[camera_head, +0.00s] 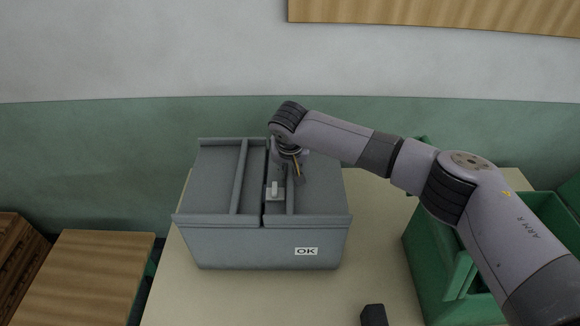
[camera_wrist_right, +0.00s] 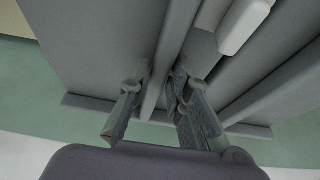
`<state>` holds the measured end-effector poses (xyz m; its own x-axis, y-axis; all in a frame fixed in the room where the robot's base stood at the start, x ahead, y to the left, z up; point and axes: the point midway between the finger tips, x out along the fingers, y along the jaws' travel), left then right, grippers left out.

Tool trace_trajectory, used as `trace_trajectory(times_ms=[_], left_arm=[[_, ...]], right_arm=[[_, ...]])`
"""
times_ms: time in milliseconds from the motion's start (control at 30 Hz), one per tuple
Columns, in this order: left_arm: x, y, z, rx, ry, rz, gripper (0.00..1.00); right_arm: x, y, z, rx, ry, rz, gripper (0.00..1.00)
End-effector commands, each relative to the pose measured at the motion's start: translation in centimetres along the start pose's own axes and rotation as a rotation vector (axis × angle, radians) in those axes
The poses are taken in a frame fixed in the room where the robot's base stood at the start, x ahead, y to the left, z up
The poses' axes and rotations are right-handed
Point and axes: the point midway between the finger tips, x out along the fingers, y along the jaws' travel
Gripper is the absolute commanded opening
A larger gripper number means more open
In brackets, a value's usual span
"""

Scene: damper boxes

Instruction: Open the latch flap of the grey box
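The grey box (camera_head: 255,245) stands on the table with an "OK" label on its front. Its top has grey flaps with raised ridges and a gap near the middle. A small white latch piece (camera_head: 275,190) sits at that gap; it also shows in the right wrist view (camera_wrist_right: 243,25). My right gripper (camera_head: 284,172) is over the box top, just behind the latch piece, partly hidden by its own wrist. In the right wrist view its two fingers (camera_wrist_right: 158,92) are apart, on either side of a raised grey ridge (camera_wrist_right: 168,65); contact cannot be told. My left gripper is not in view.
A green crate (camera_head: 425,260) stands right of the box, partly behind my right arm. A small dark object (camera_head: 374,315) is at the lower edge. The table (camera_head: 225,300) is clear in front of the box. A wooden-topped stand (camera_head: 95,275) is at the left.

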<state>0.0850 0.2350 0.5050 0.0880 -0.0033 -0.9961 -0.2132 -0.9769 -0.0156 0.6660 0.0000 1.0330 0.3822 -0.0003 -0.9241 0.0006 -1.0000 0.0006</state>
Motion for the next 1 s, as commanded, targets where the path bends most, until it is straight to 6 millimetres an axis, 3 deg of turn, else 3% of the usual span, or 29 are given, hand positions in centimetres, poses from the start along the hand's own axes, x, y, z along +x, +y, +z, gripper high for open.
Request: trace_trajectory(times_ms=[233, 1000], left_arm=[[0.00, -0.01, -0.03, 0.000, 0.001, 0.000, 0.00], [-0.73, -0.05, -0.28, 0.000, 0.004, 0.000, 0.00]], right_arm=[[-0.03, 0.02, -0.02, 0.000, 0.000, 0.000, 0.00], [-0.60, 0.29, -0.27, 0.013, -0.001, -0.027, 0.00]])
